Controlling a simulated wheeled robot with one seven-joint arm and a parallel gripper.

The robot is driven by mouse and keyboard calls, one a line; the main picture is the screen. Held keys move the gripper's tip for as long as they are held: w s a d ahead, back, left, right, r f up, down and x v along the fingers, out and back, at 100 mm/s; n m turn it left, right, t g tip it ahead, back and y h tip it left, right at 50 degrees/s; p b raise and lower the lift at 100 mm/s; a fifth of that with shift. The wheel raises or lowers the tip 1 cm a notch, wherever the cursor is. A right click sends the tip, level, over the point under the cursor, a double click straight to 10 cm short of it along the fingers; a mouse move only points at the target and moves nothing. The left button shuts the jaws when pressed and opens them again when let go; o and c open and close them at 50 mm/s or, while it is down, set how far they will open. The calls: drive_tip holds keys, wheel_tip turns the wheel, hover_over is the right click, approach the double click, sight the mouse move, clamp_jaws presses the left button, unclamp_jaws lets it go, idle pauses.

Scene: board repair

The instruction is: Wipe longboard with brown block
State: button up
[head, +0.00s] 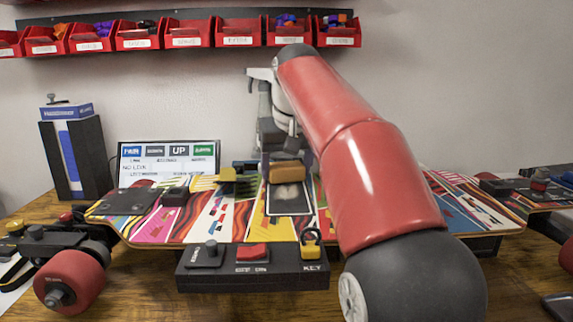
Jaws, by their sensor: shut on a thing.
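The longboard (195,224) lies across the bench with its colourful striped deck facing up. My gripper (284,160) is over the middle of the deck, shut on the brown block (287,173). The block is at or just above the deck; I cannot tell whether it touches. A dark rectangular patch with a pale smudge (289,200) lies on the deck just in front of the block. My red arm hides part of the deck to the right of the gripper.
A display panel (168,160) and a dark box (77,158) stand behind. Red bins (238,33) line the wall.

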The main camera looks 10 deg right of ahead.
sight(287, 197)
drive_tip(key=shift+f, duration=0.2)
